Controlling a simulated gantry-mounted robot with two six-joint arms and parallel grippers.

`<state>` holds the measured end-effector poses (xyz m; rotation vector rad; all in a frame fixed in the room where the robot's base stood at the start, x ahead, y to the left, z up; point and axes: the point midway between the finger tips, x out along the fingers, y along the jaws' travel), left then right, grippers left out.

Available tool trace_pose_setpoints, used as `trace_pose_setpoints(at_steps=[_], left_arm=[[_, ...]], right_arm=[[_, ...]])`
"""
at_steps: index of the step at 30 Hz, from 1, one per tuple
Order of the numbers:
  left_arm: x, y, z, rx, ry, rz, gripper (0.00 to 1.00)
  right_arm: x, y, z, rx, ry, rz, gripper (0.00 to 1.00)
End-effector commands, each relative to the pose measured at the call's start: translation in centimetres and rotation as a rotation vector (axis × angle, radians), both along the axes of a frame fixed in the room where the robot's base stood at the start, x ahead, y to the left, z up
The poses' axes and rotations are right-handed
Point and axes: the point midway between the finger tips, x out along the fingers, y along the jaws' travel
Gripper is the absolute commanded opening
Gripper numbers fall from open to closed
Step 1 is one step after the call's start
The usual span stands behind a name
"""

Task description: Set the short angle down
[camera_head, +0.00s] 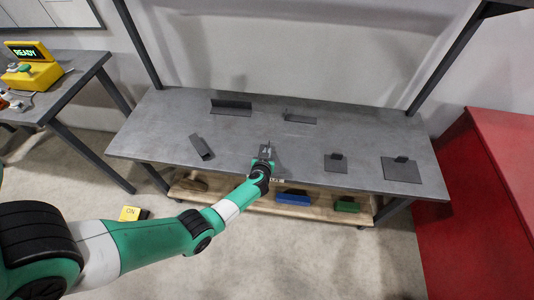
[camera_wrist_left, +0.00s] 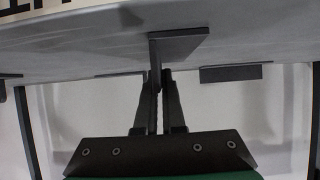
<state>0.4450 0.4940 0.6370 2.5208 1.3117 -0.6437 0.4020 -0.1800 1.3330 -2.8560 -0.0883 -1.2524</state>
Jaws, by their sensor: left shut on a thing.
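My left gripper (camera_head: 264,160) is over the front middle of the grey workbench (camera_head: 350,139). It is shut on a small dark grey angle, which I take to be the short angle (camera_wrist_left: 180,46). In the left wrist view the fingertips (camera_wrist_left: 157,85) pinch one flange, and the other flange spreads out beyond them. In the head view the gripper partly hides the piece. I cannot tell whether it touches the bench top. My right gripper is not in view.
Other dark parts lie on the bench: a long angle (camera_head: 231,108), a smaller angle (camera_head: 300,119), a tilted bar (camera_head: 201,147), and two plates with uprights (camera_head: 335,165) (camera_head: 402,171). Bare bench surrounds the gripper. A lower shelf (camera_head: 265,200) holds blue and green items.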

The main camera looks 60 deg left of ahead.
Motion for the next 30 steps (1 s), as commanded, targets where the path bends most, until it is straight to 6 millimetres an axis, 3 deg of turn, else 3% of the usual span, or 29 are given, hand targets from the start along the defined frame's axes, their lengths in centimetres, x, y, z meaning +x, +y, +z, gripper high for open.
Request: trace_pose_setpoints(at_steps=[1,5,15,20,25,30], left_arm=[[0.0,0.0,-0.1,0.001,0.001,0.0,0.11],[0.0,0.0,0.0,0.0,0.0,0.0,0.35],[0.0,0.0,0.3,-0.001,-0.001,0.0,0.36],[-1.0,-1.6,1.9,-0.001,0.002,-0.002,0.36],[-3.1,-4.5,4.2,0.0,0.003,-0.005,0.36],[-5.0,-7.2,5.6,0.0,0.002,-0.005,0.36]], right_arm=[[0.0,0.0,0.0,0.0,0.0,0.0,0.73],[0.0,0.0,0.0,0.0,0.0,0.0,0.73],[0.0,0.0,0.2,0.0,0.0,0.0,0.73],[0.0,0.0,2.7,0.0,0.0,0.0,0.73],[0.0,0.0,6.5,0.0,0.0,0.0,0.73],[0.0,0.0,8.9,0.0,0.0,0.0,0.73]])
